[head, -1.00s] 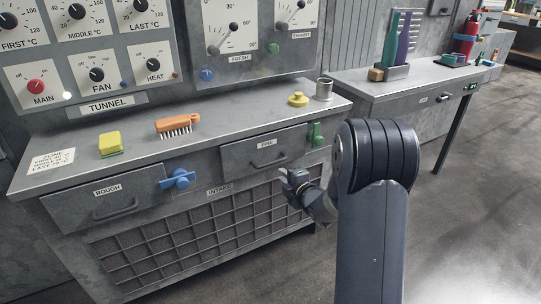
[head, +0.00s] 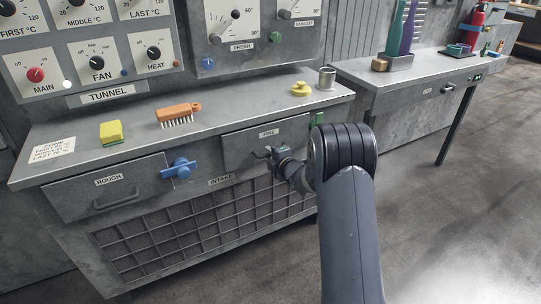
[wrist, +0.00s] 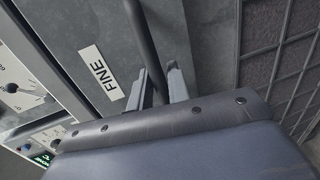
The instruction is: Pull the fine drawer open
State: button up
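The fine drawer (head: 242,144) is a grey front with a "FINE" label, at the right of the bench in the head view. It looks shut. Its label (wrist: 98,72) and dark bar handle (wrist: 148,42) show in the wrist view. My gripper (head: 264,153) is at the handle; in the wrist view its two fingers (wrist: 160,80) are apart, one on each side of the bar. I cannot tell whether they touch it. The green latch (head: 317,119) beside the drawer is mostly hidden behind my arm.
The rough drawer (head: 108,190) with a blue latch (head: 181,168) is to the left. An intake grille (head: 200,225) lies below. On the bench top stand a yellow sponge (head: 111,132), an orange brush (head: 177,113), a yellow knob (head: 300,89) and a metal cup (head: 327,78). Floor at right is clear.

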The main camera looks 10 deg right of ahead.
jog(key=shift+w, duration=0.1)
jog(key=shift+c, duration=0.4)
grip_shut()
